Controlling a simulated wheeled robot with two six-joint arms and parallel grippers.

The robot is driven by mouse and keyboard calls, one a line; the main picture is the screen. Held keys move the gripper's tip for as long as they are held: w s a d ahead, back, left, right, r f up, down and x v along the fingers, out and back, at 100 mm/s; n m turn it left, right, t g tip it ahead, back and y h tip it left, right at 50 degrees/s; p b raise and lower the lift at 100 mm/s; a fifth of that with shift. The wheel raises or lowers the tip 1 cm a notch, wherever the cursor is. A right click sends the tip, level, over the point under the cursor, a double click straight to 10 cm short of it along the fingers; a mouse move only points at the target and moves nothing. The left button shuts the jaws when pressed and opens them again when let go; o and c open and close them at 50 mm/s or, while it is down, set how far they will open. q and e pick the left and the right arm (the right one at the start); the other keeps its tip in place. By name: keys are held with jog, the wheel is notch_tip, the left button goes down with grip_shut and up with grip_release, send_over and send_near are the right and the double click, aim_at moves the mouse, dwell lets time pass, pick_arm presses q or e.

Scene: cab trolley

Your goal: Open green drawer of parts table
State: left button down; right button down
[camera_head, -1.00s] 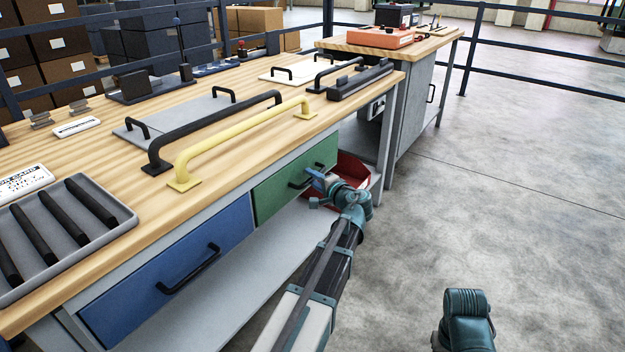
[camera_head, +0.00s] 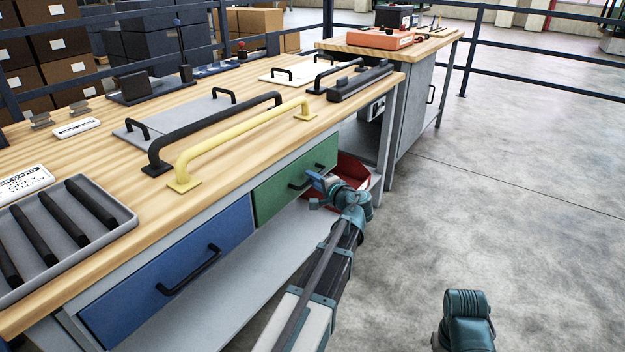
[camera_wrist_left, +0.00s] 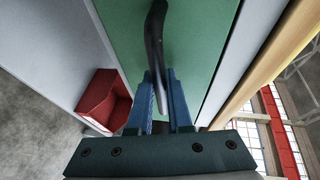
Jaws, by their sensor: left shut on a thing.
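The green drawer (camera_head: 285,186) is under the wooden-topped parts table (camera_head: 235,105), and its front looks flush with the table frame. Its black bar handle (camera_head: 299,184) also shows in the left wrist view (camera_wrist_left: 155,40), running down between the blue fingers. My left gripper (camera_head: 314,180) is at the right end of this handle and is shut on it. The fingers (camera_wrist_left: 160,78) stand on both sides of the bar in the left wrist view. My right gripper is not in view; only a teal part of my own body shows at lower right.
A blue drawer (camera_head: 170,275) with a black handle is left of the green one. A red bin (camera_head: 354,172) sits beneath, behind my left wrist. A lower shelf (camera_head: 225,300) runs under the drawers. The grey floor (camera_head: 500,200) to the right is open.

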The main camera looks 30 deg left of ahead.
pick_arm(q)
jog(key=shift+d, duration=0.1)
dwell(0.8)
jog(key=s+d, duration=0.2)
jog(key=d, duration=2.1)
jog(key=shift+d, duration=0.25)
jog(key=c, duration=1.1)
grip_release()
jog(key=shift+w, duration=0.1)
